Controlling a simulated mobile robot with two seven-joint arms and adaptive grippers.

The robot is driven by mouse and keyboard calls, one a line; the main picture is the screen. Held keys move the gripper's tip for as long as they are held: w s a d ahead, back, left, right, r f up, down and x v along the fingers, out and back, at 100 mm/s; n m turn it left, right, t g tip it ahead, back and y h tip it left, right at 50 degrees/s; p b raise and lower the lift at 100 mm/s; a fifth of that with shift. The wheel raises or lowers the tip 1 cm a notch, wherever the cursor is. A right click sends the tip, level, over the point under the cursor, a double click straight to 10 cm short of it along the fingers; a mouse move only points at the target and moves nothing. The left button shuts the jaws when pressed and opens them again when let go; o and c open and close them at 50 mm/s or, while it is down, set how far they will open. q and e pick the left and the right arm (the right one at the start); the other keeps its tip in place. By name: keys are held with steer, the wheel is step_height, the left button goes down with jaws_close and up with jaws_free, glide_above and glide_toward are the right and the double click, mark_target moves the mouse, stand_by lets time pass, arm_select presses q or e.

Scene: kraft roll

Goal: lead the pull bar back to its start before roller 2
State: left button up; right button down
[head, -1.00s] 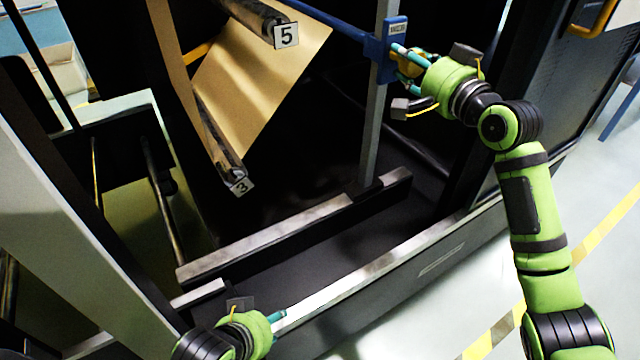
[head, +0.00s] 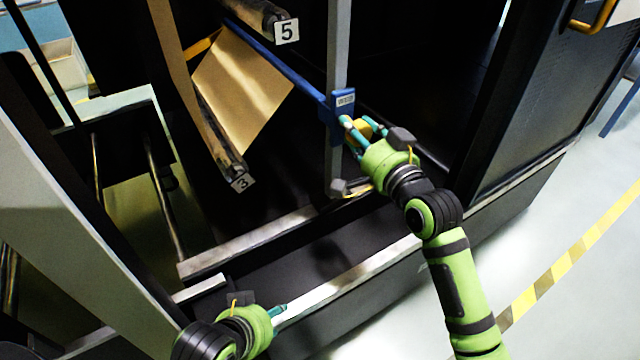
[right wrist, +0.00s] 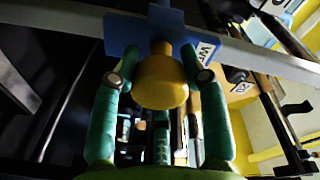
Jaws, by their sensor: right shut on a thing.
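The blue pull bar (head: 278,60) runs from beneath roller 5 (head: 262,14) down to a blue end block (head: 342,104) at the grey upright post (head: 338,45). My right gripper (head: 355,130) is shut on the block's yellow knob (head: 368,129). In the right wrist view the knob (right wrist: 160,82) sits between the two teal fingers, with the blue plate (right wrist: 125,32) behind it. Brown kraft paper (head: 240,82) spans between the bar and roller 3 (head: 220,148). My left gripper (head: 278,311) is low at the front rail; its jaw state is unclear. Roller 2 is not identifiable.
A metal-edged front rail (head: 350,280) crosses below my right arm. A dark cabinet panel with a yellow handle (head: 592,24) stands at the right. The floor beyond the yellow-striped line (head: 560,270) is clear.

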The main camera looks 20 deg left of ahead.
steer(key=s+a+f+b, duration=0.1)
steer(key=s+a+f, duration=0.4)
steer(key=f, duration=0.4)
steer(key=shift+s+a+f, duration=0.15)
steer(key=shift+s+f, duration=0.25)
steer(key=shift+s, duration=0.1)
steer(key=shift+f+b, duration=0.15)
steer(key=shift+b, duration=0.15)
